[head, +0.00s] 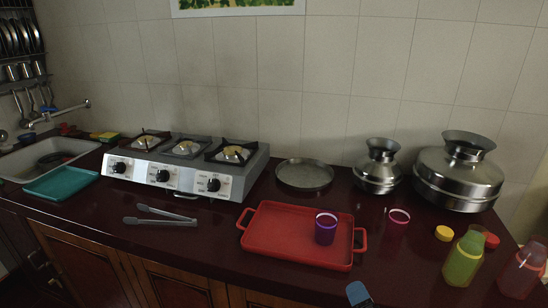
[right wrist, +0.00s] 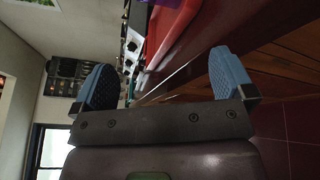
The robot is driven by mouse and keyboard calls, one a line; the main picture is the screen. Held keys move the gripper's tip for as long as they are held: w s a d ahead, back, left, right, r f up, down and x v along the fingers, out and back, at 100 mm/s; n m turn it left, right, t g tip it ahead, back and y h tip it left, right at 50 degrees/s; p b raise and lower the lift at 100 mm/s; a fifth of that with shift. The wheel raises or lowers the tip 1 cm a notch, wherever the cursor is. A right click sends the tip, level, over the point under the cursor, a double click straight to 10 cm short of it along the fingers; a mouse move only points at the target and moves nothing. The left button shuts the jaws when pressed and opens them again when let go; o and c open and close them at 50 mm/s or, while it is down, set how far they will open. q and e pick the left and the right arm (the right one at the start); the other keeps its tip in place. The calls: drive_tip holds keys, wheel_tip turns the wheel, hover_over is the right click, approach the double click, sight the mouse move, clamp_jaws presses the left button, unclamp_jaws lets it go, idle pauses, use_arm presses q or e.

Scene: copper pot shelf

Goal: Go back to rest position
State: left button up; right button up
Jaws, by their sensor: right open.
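My right gripper shows in the right wrist view (right wrist: 165,82), its two blue finger pads wide apart with nothing between them. In the head view one blue fingertip of the right gripper (head: 358,294) shows at the bottom edge, in front of the counter and below the red tray. My left gripper is in neither view. The red tray (head: 280,245) lies on the dark red counter (head: 215,250) with a purple cup (head: 326,228) standing at its right end. The tray also shows in the right wrist view (right wrist: 172,28), beyond the fingers.
A gas stove (head: 185,165), metal tongs (head: 160,216) and a teal tray (head: 62,180) by the sink are on the left. A round metal plate (head: 304,175), metal pots (head: 460,172), a red cup (head: 396,222) and a yellow-green bottle (head: 463,262) are on the right.

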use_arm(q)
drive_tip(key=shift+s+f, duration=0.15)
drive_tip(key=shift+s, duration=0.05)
use_arm(e)
drive_tip(key=s+d+f+m+g+h, duration=0.1)
drive_tip(key=s+d+f+m+g, duration=0.1)
drive_tip(key=s+d+f+m, duration=0.2)
drive_tip(key=s+d+f+m+g+h, duration=0.1)
drive_tip(key=s+d+f+m+g, duration=0.2)
drive_tip(key=s+f+m, duration=0.8)
drive_tip(key=d+m, duration=0.1)
drive_tip(key=m, duration=0.8)
drive_tip(key=shift+s+d, duration=0.25)
drive_tip(key=shift+d, duration=0.1)
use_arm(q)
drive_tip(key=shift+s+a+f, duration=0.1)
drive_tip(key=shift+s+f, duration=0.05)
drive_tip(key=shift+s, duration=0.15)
